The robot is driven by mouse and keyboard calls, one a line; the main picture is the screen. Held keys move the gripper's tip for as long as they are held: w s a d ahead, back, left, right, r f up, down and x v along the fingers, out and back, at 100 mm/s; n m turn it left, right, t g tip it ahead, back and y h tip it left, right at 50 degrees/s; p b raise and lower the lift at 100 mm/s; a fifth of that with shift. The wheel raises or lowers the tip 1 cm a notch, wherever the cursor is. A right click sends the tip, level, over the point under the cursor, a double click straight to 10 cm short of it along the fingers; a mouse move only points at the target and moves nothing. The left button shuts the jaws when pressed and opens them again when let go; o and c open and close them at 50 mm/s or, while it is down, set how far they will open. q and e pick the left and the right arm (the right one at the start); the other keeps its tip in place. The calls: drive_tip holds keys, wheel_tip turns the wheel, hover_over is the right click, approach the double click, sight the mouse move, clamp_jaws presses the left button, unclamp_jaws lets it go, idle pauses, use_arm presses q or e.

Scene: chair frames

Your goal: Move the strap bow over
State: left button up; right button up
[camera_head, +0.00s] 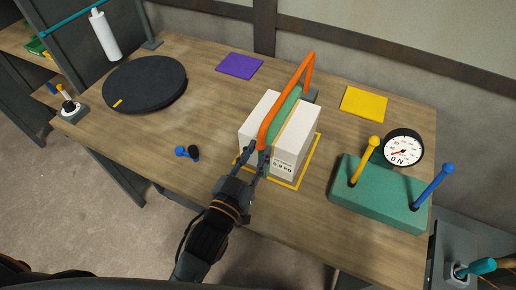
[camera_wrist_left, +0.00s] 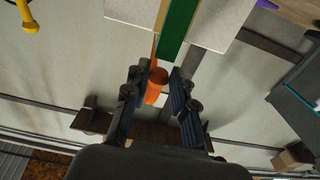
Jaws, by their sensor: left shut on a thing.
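The strap bow (camera_head: 303,72) is an orange arched bar that stands over a white block pair (camera_head: 297,138) with a green strip (camera_head: 284,110) between the blocks. My left gripper (camera_head: 257,158) is at the near, lower end of the bow, with its fingers shut on it. In the left wrist view the orange end of the bow (camera_wrist_left: 156,86) sits between the two dark fingers (camera_wrist_left: 160,98). The blocks stand inside a yellow outline (camera_head: 309,165) on the wooden table. Where the bow's far end rests is partly hidden. My right gripper does not show.
A teal base (camera_head: 380,200) with yellow and blue pegs and a dial gauge (camera_head: 402,148) stands to the right. A dark round disc (camera_head: 145,84), a blue knob (camera_head: 182,152), a purple pad (camera_head: 239,66) and a yellow pad (camera_head: 363,104) lie on the table. The front-left tabletop is mostly clear.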

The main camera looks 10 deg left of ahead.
use_arm(q)
drive_tip(key=shift+s+a+f+b, duration=0.1)
drive_tip(key=shift+s+f+b, duration=0.15)
drive_tip(key=shift+f, duration=0.35)
drive_tip(key=shift+s+a+f+b, duration=0.15)
drive_tip(key=shift+f+b, duration=0.2)
drive_tip(key=shift+f, duration=0.3)
drive_tip(key=shift+s+d+f+b, duration=0.1)
drive_tip(key=shift+s+f+b, duration=0.15)
drive_tip(key=shift+f, duration=0.35)
drive_tip(key=o, duration=1)
drive_tip(key=shift+c, duration=0.2)
drive_tip(key=v, duration=1.2)
drive_tip(key=shift+a, duration=0.1)
